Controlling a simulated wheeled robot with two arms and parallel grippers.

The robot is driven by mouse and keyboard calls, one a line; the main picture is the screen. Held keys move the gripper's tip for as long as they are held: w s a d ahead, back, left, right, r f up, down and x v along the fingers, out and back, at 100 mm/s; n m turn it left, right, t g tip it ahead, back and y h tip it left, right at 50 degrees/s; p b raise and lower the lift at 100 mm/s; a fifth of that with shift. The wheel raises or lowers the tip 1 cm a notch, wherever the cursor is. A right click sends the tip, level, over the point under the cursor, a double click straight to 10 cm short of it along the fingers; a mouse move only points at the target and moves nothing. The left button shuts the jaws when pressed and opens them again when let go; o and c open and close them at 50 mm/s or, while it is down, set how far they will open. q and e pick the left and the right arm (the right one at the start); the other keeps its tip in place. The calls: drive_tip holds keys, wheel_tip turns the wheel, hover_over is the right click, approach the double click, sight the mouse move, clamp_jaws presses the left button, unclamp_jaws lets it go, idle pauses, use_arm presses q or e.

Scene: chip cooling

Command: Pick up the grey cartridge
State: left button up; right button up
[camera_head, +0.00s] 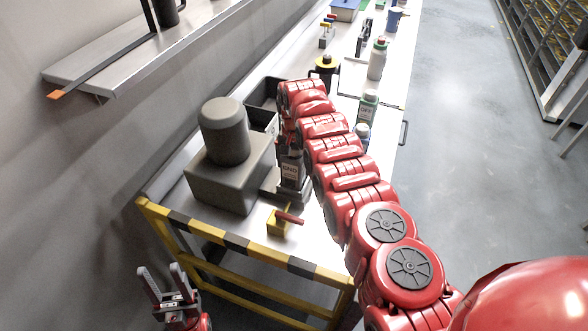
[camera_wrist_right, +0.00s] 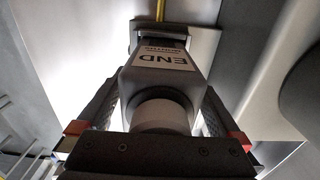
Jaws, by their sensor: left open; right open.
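The grey cartridge (camera_head: 291,172), with a white END label, stands in a dark holder on the bench beside the grey machine. In the right wrist view the cartridge (camera_wrist_right: 158,80) and its pale round cap fill the middle, between the fingers of my right gripper (camera_wrist_right: 162,100). Those fingers are open, one on each side of it; I cannot tell if they touch it. In the head view my right arm comes over from the right and partly hides this gripper. My left gripper (camera_head: 166,282) is open and empty, low at the left, off the bench's near end.
A grey machine with a domed top (camera_head: 225,132) stands left of the cartridge. A yellow block with a red lever (camera_head: 283,222) is near the striped front rail (camera_head: 235,246). Bottles (camera_head: 377,60) and an OFF-labelled container (camera_head: 367,108) stand farther along. A wall shelf (camera_head: 125,62) is at upper left.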

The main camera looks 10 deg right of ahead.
drive_tip(key=c, duration=1.2)
drive_tip(key=shift+r, duration=0.2)
